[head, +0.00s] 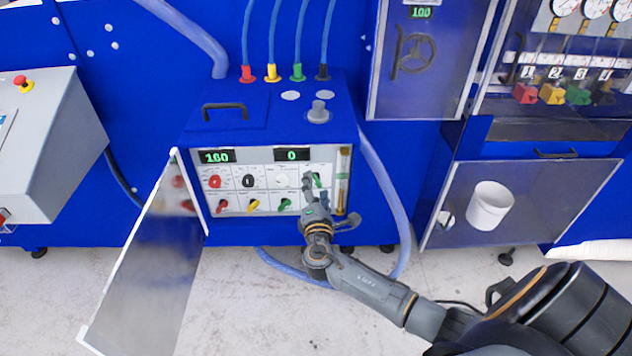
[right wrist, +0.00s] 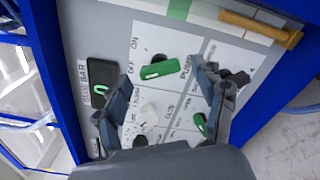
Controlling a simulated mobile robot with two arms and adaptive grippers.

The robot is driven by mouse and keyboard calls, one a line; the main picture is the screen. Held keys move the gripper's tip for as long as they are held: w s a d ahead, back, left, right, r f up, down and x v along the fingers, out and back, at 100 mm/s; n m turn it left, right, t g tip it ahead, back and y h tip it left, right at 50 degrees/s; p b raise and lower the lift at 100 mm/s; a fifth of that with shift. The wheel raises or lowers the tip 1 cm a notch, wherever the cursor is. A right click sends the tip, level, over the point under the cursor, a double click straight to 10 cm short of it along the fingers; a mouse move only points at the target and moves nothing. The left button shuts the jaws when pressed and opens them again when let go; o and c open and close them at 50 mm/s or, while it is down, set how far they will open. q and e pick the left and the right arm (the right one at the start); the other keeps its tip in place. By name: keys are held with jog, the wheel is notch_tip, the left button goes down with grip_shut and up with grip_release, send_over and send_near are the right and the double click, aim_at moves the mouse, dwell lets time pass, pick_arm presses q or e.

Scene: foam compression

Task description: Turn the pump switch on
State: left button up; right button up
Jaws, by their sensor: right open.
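A green rotary switch (right wrist: 160,68) sits on the white control panel, beside OFF and ON labels and a partly hidden word that looks like "PUMP". In the head view the green switch (head: 317,180) shows partly, at the panel's upper right behind my gripper. My right gripper (head: 318,195) is in front of the panel's right side. In the right wrist view my open right gripper (right wrist: 161,77) has its fingers on either side of the green switch. I cannot tell whether they touch it. My left gripper is not in view.
The panel is in a blue cabinet (head: 270,125) with its clear door (head: 140,270) swung open at left. Close by are a white knob (right wrist: 146,114), a second green knob (right wrist: 200,123), a black display (right wrist: 100,88) and a yellow-brown tube (right wrist: 258,27). A hose hangs at right.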

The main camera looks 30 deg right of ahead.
jog(key=shift+w+d, duration=0.35)
jog(key=shift+w, duration=0.25)
jog(key=c, duration=1.2)
jog(key=shift+o, duration=0.2)
jog(key=shift+f+m+b, duration=0.25)
jog(key=shift+m+b, duration=0.25)
jog(key=shift+b, duration=0.3)
jog(key=m+b, duration=0.6)
jog(key=b, duration=0.2)
jog(key=shift+m, duration=0.4)
jog(key=m+b, duration=0.2)
jog(key=shift+m+b, duration=0.4)
jog(key=shift+r+m+b, duration=0.2)
jog(key=shift+m+b, duration=0.35)
jog(key=shift+m, duration=0.15)
